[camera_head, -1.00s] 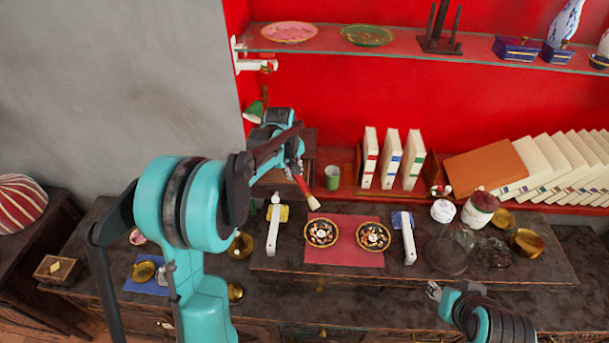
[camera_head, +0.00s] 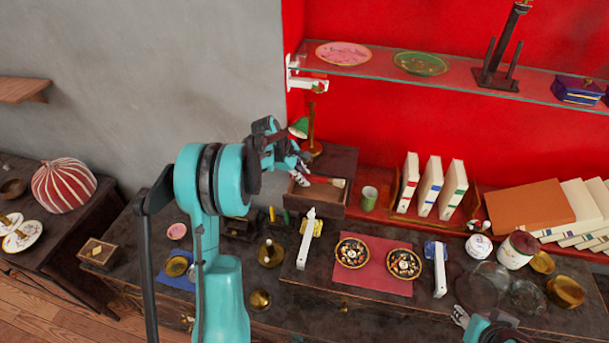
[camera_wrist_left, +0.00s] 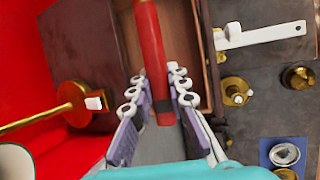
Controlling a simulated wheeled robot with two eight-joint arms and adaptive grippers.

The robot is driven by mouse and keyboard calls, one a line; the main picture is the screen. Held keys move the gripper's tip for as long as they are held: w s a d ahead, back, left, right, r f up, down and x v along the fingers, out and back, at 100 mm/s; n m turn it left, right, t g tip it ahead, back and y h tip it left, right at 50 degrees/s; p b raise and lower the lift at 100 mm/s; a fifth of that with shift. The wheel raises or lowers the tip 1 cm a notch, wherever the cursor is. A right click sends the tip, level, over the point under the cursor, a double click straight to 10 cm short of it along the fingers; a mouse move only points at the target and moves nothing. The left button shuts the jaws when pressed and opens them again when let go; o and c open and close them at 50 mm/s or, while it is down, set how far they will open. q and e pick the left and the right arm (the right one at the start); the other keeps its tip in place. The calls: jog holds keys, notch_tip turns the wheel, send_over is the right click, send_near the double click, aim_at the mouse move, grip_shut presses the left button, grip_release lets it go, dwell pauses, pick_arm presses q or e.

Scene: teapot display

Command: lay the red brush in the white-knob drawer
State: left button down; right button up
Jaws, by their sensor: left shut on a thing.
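The red brush (camera_head: 328,181) is in my left gripper (camera_head: 299,175), its pale bristle end pointing right in the head view. In the left wrist view its red handle (camera_wrist_left: 152,45) runs between the two fingers (camera_wrist_left: 161,98), which are shut on it. The brush is over the open drawer (camera_head: 327,199), close to the cabinet front. I cannot tell its height above the drawer floor. The drawer interior (camera_wrist_left: 181,35) shows beside the handle in the wrist view. The drawer's knob is not clearly visible. My right gripper (camera_head: 461,316) is at the bottom edge, away from the drawer.
The small dark cabinet (camera_head: 337,160) holds the drawer. A green lamp (camera_head: 299,128) stands at its back left and a green cup (camera_head: 369,197) at its right. White books (camera_head: 430,187) stand further right.

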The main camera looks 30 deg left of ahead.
pick_arm(q)
jog(key=shift+f+b, duration=2.2)
jog(key=shift+f, duration=1.1)
jog(key=c, duration=1.4)
grip_release()
jog(key=shift+r, duration=0.1)
jog(key=v, duration=1.2)
